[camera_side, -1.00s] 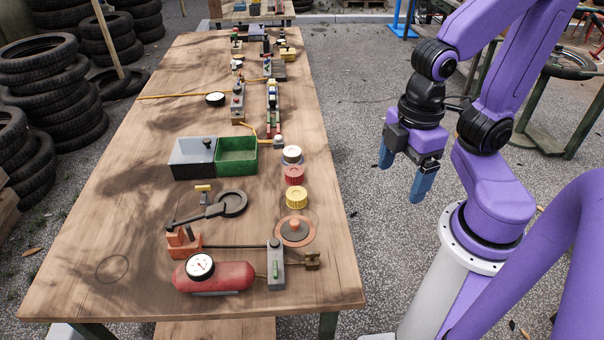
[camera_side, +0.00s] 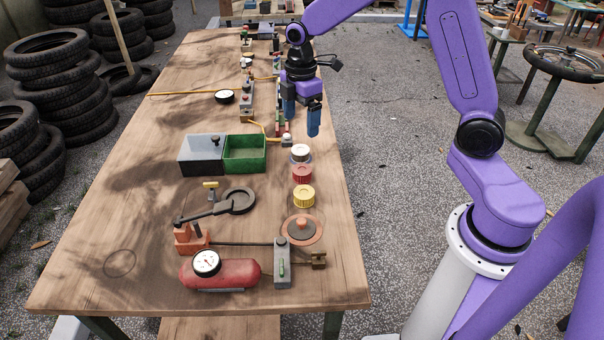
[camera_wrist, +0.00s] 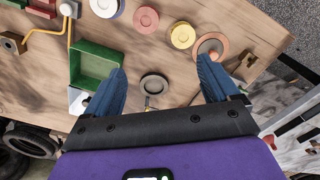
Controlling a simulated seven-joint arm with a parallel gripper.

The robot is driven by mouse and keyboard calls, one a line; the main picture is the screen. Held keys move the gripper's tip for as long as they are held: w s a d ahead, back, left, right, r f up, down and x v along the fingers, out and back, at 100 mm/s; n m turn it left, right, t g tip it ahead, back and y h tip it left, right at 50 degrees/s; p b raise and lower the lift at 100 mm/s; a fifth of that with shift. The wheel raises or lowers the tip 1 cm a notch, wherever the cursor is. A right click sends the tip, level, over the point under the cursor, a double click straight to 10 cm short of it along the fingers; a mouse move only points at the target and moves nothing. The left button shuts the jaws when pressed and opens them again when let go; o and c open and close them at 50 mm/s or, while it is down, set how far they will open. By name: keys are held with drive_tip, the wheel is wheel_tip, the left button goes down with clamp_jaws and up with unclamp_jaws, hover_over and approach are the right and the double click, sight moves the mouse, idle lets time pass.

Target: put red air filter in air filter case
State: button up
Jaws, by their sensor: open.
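The red air filter (camera_side: 302,174) is a round ridged disc on the wooden table, between a white filter (camera_side: 300,152) and a yellow one (camera_side: 304,196). In the wrist view the red filter (camera_wrist: 146,18) shows near the top edge. A dark round open cup (camera_side: 238,200), which looks like the air filter case, lies to its left with a dark arm beside it. The cup (camera_wrist: 154,84) also shows in the wrist view, between the fingers in the picture. My gripper (camera_side: 301,118) is open and empty, pointing down above the table, higher in the side view than the filters.
A green open bin (camera_side: 245,160) and a grey box (camera_side: 200,154) stand left of the filters. An orange-rimmed disc (camera_side: 302,229), a red tank with a gauge (camera_side: 222,274) and a grey block (camera_side: 282,265) are at the front. The table's left side is mostly clear.

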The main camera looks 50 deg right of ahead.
sight(302, 169)
drive_tip(key=d+f, duration=0.1)
drive_tip(key=f, duration=0.5)
drive_tip(key=w+d+f, duration=0.1)
drive_tip(key=f, duration=0.5)
drive_tip(key=w+f, duration=0.1)
drive_tip(key=f, duration=0.5)
drive_tip(key=shift+d+f, duration=0.3)
drive_tip(key=shift+d, duration=0.1)
drive_tip(key=c, duration=1.2)
drive_tip(key=shift+r, duration=0.15)
